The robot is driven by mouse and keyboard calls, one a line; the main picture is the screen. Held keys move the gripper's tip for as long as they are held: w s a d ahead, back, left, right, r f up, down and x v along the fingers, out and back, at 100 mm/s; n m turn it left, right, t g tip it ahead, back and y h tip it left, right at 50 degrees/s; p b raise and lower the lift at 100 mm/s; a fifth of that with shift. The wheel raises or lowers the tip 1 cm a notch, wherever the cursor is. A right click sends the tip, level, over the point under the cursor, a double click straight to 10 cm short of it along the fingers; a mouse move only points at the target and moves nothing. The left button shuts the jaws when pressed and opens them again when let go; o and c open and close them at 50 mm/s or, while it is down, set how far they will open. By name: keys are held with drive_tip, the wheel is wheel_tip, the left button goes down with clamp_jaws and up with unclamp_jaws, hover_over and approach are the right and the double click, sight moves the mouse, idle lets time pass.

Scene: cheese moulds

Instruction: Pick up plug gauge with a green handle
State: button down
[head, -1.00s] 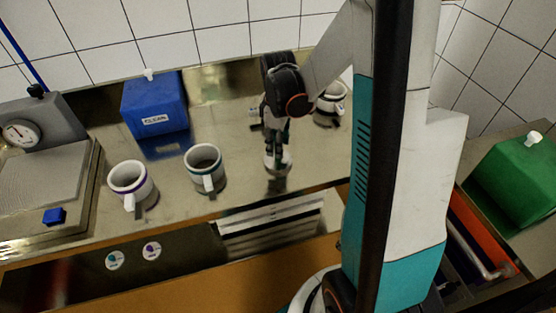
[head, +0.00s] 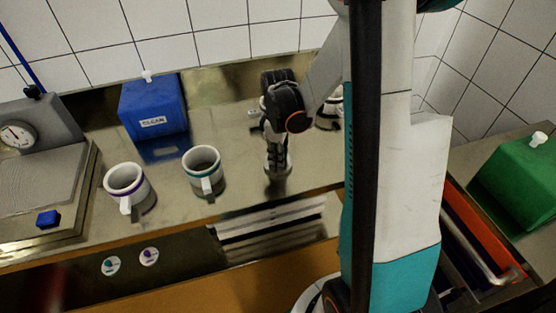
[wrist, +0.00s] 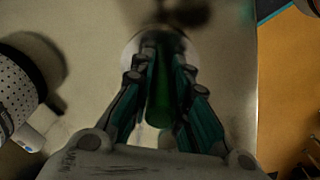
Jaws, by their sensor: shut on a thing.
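The plug gauge's green handle (wrist: 160,100) shows in the wrist view, upright between the two teal-padded fingers of my gripper (wrist: 163,85). The pads are shut on the handle. A pale round part (wrist: 131,50) shows around its far end, in shadow. In the head view my gripper (head: 277,158) points down over the counter, right of the teal-banded mould. There the green handle is hidden by the fingers, and I cannot tell whether the gauge touches the counter.
On the steel counter (head: 245,190) stand a purple-banded mould (head: 124,180), a teal-banded mould (head: 202,160) and a blue box labelled CLEAN (head: 154,105). Another mould (head: 331,105) is partly hidden behind my arm. A dial scale (head: 45,185) is at left, a green box (head: 520,180) at right.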

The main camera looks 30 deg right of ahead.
drive_tip(key=shift+r, duration=0.1)
wheel_tip(320, 180, up, 20)
drive_tip(key=p, duration=0.6)
drive_tip(key=shift+p, duration=0.35)
